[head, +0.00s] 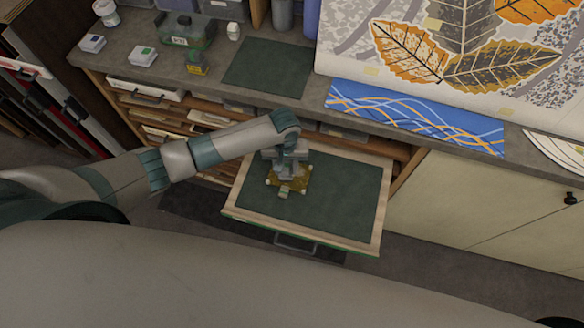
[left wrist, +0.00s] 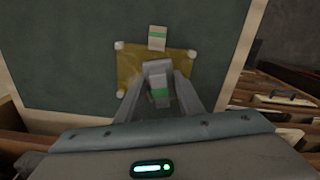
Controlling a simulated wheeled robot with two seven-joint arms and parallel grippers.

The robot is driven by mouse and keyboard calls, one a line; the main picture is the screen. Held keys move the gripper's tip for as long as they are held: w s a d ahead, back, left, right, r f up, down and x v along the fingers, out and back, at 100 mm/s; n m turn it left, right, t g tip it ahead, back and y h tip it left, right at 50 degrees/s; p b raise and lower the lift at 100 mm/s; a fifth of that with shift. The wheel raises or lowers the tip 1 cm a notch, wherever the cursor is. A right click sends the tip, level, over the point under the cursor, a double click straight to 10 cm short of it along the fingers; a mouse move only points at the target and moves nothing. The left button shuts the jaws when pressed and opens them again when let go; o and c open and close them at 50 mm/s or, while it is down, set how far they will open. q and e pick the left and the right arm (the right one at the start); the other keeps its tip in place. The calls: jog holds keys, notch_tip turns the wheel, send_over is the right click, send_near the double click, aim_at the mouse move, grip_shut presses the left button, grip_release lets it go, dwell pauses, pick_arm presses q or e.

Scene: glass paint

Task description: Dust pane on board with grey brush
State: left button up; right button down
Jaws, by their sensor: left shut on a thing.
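The amber pane (head: 302,178) lies on the dark green board (head: 335,205) of the pulled-out, wood-framed drawer. In the left wrist view the pane (left wrist: 128,72) has small pale pads at its visible corners. My left gripper (head: 287,168) is over the pane, pointing down. It is shut on a grey block-like tool with a green band, which looks like the grey brush (left wrist: 157,69). Whether its lower end touches the pane is hidden. A small white block with a green stripe (left wrist: 157,38) sits at the pane's front edge. My right gripper is not in view.
Behind the drawer, the worktop holds a dark green mat (head: 267,67), a green case (head: 186,35) and small white boxes (head: 143,56). A blue patterned sheet (head: 415,113) and leaf artwork (head: 460,60) are at right. The board's right side is clear.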

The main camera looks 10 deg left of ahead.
pick_arm(q)
jog(key=shift+a+f, duration=0.1)
jog(key=shift+a, duration=0.5)
jog(key=shift+w, duration=0.1)
jog(key=shift+w+d, duration=0.1)
jog(key=shift+w, duration=0.45)
jog(key=shift+d+r, duration=0.2)
jog(key=shift+s+d+f, duration=0.15)
jog(key=shift+d, duration=1.55)
jog(key=shift+d, duration=0.15)
jog(key=shift+d, duration=1.7)
jog(key=shift+s+a+f, duration=0.1)
jog(key=shift+a, duration=0.1)
